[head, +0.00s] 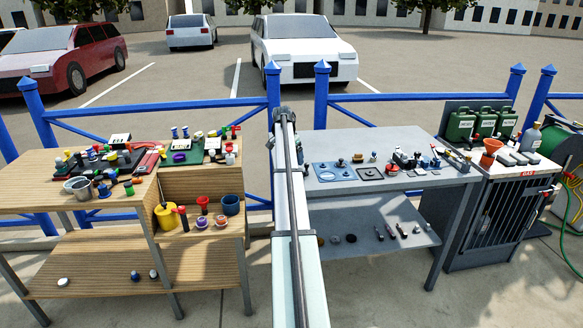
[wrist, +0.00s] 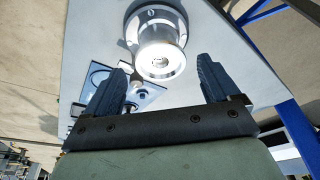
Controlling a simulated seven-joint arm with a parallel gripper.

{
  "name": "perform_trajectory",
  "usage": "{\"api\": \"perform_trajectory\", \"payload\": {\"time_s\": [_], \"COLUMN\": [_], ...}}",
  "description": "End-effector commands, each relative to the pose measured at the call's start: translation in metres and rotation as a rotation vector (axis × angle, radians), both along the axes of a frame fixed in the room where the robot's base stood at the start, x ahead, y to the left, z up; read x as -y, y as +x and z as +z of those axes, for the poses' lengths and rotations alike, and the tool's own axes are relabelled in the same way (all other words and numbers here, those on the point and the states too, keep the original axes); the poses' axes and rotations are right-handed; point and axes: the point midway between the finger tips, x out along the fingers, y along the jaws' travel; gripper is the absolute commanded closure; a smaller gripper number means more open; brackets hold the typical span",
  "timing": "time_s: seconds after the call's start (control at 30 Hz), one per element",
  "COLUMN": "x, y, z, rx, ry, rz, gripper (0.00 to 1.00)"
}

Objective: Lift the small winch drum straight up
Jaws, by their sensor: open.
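In the wrist view, a shiny silver winch drum (wrist: 160,58) stands on the grey tabletop, at the top middle of the picture. It has a wider round base and a bright round end facing my camera. My gripper (wrist: 164,66) is open, with one dark finger on each side of the picture. The drum lies beyond the fingertips, roughly in line with the gap between them, with nothing held. In the head view my arm crosses the middle of the picture, and I cannot make out the gripper or surely pick out the drum there.
The grey workbench (head: 395,148) holds a blue panel (head: 325,181), a dark panel and several small fittings. A wooden bench (head: 50,190) with many coloured parts stands to the left. A locker (head: 478,230) with green cans (head: 460,124) stands right. Blue railings run behind.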

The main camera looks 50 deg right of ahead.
Motion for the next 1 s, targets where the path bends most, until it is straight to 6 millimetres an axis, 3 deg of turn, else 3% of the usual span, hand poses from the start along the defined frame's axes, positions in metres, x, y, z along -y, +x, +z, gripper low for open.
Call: {"api": "perform_trajectory", "payload": {"time_s": [0.4, 0.7, 1.0], "x": [0.009, 0.010, 0.010], "y": [0.002, 0.002, 0.002], "z": [-0.045, -0.049, -0.049], "rx": [-0.001, 0.000, 0.000], "ry": [0.001, 0.000, 0.000], "rz": [0.000, 0.000, 0.000], "gripper": [0.11, 0.12, 0.41]}}
